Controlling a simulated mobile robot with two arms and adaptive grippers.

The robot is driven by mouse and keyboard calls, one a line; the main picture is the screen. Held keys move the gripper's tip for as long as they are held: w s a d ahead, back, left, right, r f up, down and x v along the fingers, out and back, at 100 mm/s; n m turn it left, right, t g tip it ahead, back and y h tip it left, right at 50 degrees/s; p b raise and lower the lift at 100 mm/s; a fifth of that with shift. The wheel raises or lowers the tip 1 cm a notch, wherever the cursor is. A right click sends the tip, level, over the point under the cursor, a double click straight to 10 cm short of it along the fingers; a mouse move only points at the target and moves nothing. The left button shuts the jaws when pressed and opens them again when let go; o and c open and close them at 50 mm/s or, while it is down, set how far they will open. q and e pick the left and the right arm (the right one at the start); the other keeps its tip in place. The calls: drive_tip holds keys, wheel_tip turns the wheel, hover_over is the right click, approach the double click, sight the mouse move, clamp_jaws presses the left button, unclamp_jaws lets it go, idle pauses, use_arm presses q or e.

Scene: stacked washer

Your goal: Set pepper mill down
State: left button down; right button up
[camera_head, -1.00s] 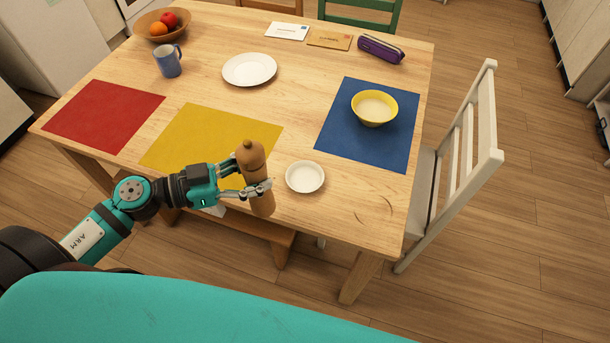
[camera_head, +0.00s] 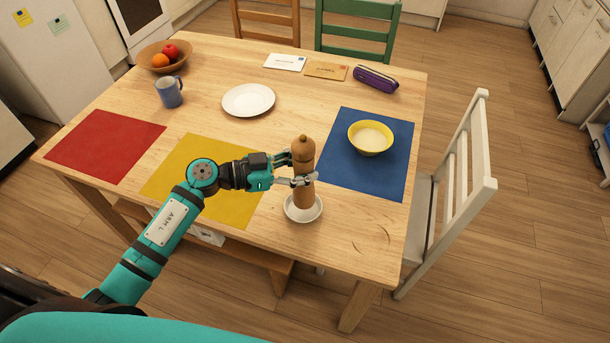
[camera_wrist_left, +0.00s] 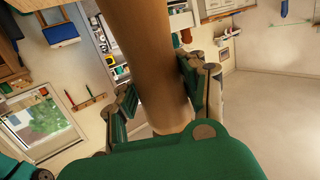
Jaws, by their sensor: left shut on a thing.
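The brown wooden pepper mill (camera_head: 303,160) is upright in my left gripper (camera_head: 299,170), which is shut around its middle. It also fills the middle of the left wrist view (camera_wrist_left: 150,60), between the fingers (camera_wrist_left: 165,97). In the head view the mill's lower end overlaps the small white saucer (camera_head: 303,214) near the front of the table. I cannot tell whether the mill's base touches the saucer or hangs just above it. My right gripper is in neither view.
On the wooden table (camera_head: 225,65) lie a yellow mat (camera_head: 195,150), a red mat (camera_head: 105,145) and a blue mat (camera_head: 365,180) with a yellow bowl (camera_head: 370,138). A white plate (camera_head: 248,100) and a blue mug (camera_head: 168,92) stand farther back. Bare wood lies right of the saucer.

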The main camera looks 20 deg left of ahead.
use_arm(q)
drive_tip(key=shift+f, duration=1.8)
drive_tip(key=c, duration=0.7)
unclamp_jaws()
drive_tip(key=shift+f, duration=0.1)
drive_tip(key=b+v, duration=0.1)
drive_tip(key=v, duration=1.1)
drive_tip(key=shift+b, duration=0.35)
drive_tip(key=shift+r, duration=0.25)
